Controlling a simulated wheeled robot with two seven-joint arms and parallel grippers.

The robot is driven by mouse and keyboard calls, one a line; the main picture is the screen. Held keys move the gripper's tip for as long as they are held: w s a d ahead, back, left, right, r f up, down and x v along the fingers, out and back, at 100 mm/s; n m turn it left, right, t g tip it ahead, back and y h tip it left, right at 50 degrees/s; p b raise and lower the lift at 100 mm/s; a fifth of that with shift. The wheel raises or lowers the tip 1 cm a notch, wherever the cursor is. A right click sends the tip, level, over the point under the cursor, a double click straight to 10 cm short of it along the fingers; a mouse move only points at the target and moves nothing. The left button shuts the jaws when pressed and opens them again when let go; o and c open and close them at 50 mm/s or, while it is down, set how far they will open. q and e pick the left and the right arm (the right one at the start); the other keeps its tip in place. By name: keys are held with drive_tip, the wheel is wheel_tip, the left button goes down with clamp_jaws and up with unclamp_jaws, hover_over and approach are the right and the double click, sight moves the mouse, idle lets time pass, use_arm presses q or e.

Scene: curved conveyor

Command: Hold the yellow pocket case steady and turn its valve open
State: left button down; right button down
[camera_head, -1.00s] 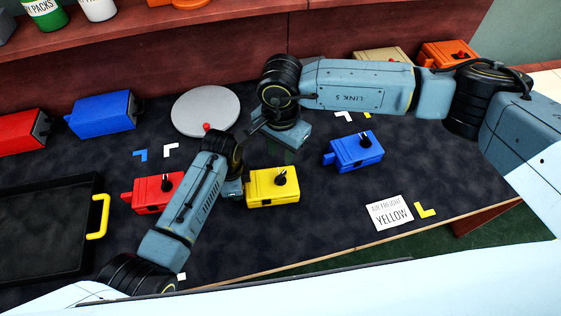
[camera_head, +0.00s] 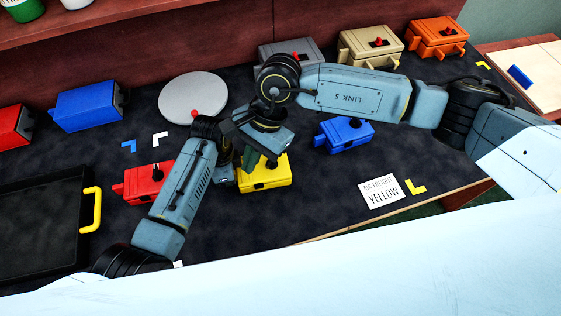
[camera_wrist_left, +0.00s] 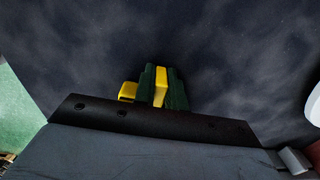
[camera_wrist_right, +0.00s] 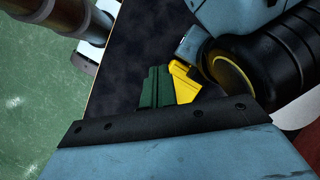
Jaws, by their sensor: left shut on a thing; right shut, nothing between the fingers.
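The yellow pocket case (camera_head: 268,180) sits on the dark tabletop at the middle, with a dark valve knob (camera_head: 271,163) on top. My left gripper (camera_head: 232,174) is at its left end; in the left wrist view its green fingers (camera_wrist_left: 162,88) are shut on a yellow part of the case. My right gripper (camera_head: 252,158) comes down from above at the case's top, close to the knob. In the right wrist view its green fingers (camera_wrist_right: 157,87) are together and empty, beside the yellow case (camera_wrist_right: 184,82). Whether they touch the knob cannot be told.
A red case (camera_head: 146,183) is left of my left arm, and a blue case (camera_head: 345,134) is right of the yellow one. A black tray (camera_head: 40,250) with a yellow handle is at the left. A grey disc (camera_head: 193,95) lies behind. The "YELLOW" card (camera_head: 381,191) lies at the front right.

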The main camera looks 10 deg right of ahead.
drive_tip(key=s+a+m+y, duration=0.4)
drive_tip(key=s+y, duration=0.1)
drive_tip(key=y, duration=0.3)
drive_tip(key=s+d+f+m+t+h, duration=0.1)
drive_tip(key=d+f+m+t, duration=0.3)
drive_tip(key=d+m+t, duration=0.45)
drive_tip(key=s+d+f+m+t+h, duration=0.1)
drive_tip(key=d+f+m+t, duration=0.35)
drive_tip(key=d, duration=0.75)
approach(271, 165)
drive_tip(key=shift+m, duration=0.4)
drive_tip(key=x, duration=0.5)
drive_tip(key=shift+a+f, duration=0.1)
drive_tip(key=shift+a, duration=0.05)
drive_tip(key=shift+w+a, duration=0.45)
